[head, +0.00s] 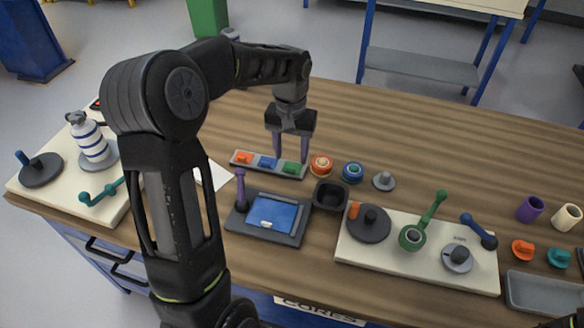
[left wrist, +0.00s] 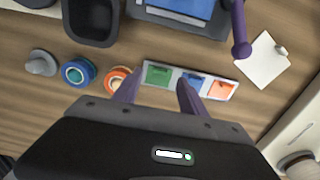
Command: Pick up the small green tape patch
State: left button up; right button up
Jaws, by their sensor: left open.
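The small green tape patch (head: 291,168) lies at the right end of a pale strip tray (head: 256,169), in line with a blue and an orange patch. In the left wrist view the green patch (left wrist: 158,75) shows just beyond and between the finger tips, with the blue patch (left wrist: 195,84) beside it. My left gripper (head: 291,158) points down over the green end of the tray, open and empty, its purple fingers on either side of the patch. In the left wrist view its fingers (left wrist: 157,90) stand apart. Whether they touch the tray cannot be told.
An orange roll (head: 321,165) and a blue roll (head: 353,172) stand right of the tray. A black square cup (head: 330,196) and a dark pad with a blue screen (head: 268,215) stand in front. The table behind the tray is clear.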

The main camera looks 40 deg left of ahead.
aim_at(291, 169)
pick_arm(q)
jog(key=shift+w+a+f+p, duration=0.1)
jog(key=shift+f+p, duration=0.4)
jog(key=shift+f, duration=2.1)
jog(key=shift+c, duration=0.2)
grip_shut()
